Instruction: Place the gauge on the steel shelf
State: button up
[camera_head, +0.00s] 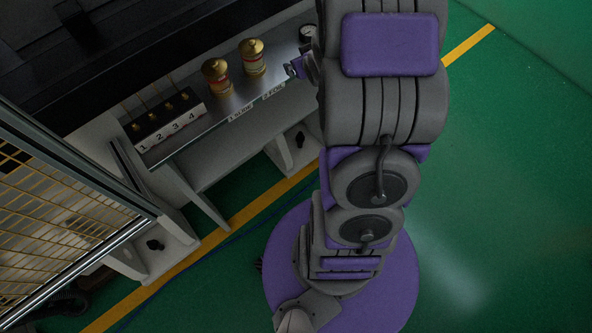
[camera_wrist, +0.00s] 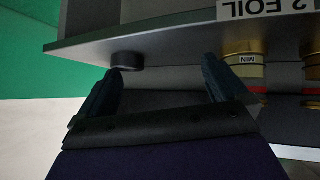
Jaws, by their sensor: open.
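The gauge (camera_head: 307,33), a small round dial with a pale face and dark rim, shows at the right end of the steel shelf (camera_head: 222,108), close beside my arm. In the wrist view a short dark round piece (camera_wrist: 127,61), which looks like the gauge, touches the grey shelf surface (camera_wrist: 165,35). My gripper (camera_wrist: 162,85) is open, with nothing between its fingers. The dark piece is just beyond the left fingertip. In the head view my gripper (camera_head: 295,67) is at the shelf's right end, mostly hidden by my arm.
Two brass-capped jars (camera_head: 215,76) (camera_head: 252,58) stand on the shelf behind front labels. A block numbered 1 to 4 (camera_head: 163,120) is at its left. A yellow mesh guard (camera_head: 50,200) stands at left. Green floor on the right is clear.

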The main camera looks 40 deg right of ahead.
jog(key=s+a+r+g+y, duration=0.1)
jog(key=s+a+r+g, duration=0.2)
jog(key=s+a, duration=0.5)
jog(key=s+a+r+g+y, duration=0.1)
jog(key=s+a+r+g, duration=0.3)
jog(key=s+a, duration=0.4)
jog(key=s+a+r+n+g+y, duration=0.1)
jog(key=s+a+r+g, duration=0.3)
jog(key=s+a, duration=0.5)
jog(key=s+r, duration=0.1)
jog(key=s, duration=0.6)
jog(key=shift+r, duration=0.3)
